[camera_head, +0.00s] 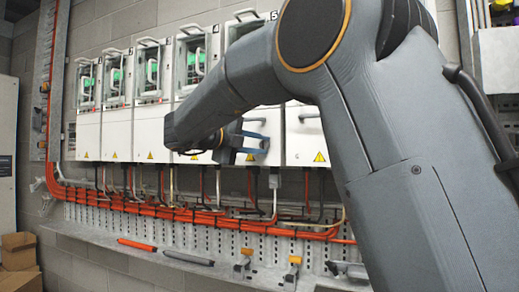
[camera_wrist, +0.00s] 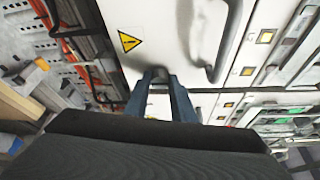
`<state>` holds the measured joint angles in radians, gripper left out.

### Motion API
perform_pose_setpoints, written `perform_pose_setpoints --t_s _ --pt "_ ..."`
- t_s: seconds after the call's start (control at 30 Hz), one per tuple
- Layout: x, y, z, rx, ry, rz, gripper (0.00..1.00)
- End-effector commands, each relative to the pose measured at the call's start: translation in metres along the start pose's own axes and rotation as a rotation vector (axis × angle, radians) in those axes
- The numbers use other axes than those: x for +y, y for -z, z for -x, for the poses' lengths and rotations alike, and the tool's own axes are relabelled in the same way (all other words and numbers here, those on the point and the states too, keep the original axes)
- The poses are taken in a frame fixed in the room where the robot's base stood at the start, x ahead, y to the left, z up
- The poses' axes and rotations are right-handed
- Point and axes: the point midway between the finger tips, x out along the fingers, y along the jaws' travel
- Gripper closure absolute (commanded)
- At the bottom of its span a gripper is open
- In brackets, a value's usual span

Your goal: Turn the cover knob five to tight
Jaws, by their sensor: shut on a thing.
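The white cover of the drive marked 5 (camera_head: 273,117) is partly hidden behind my arm in the head view. In the wrist view its white face (camera_wrist: 165,25) fills the upper middle, with a yellow warning triangle (camera_wrist: 129,41) and a grey bar handle (camera_wrist: 229,45). My gripper (camera_head: 264,143) reaches the lower part of this cover from the left in the head view. In the wrist view its two blue fingers (camera_wrist: 160,74) meet the cover below the triangle and are shut on the cover knob. The knob is mostly hidden between the fingertips; its turn angle cannot be told.
Several similar drives with white covers (camera_head: 117,132) stand in a row to the left. Orange cables (camera_head: 130,203) run below them. A grey ledge (camera_head: 130,244) beneath holds an orange pen-like tool (camera_head: 137,245), a grey one (camera_head: 189,258) and yellow-topped pieces (camera_head: 293,262). Cardboard boxes (camera_head: 18,251) stand lower left.

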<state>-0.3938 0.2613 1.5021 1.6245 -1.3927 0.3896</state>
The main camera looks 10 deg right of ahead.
Motion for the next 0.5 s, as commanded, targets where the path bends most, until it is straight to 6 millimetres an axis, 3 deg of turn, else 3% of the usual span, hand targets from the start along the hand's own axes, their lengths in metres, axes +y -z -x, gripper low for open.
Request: perform_pose_setpoints --t_s 0.47,0.5 --pt "-0.0017 0.0006 0.0000 0.002 -0.003 -0.014 1.00" --pt "-0.0017 0.0006 -0.0001 0.002 -0.003 -0.014 0.74"
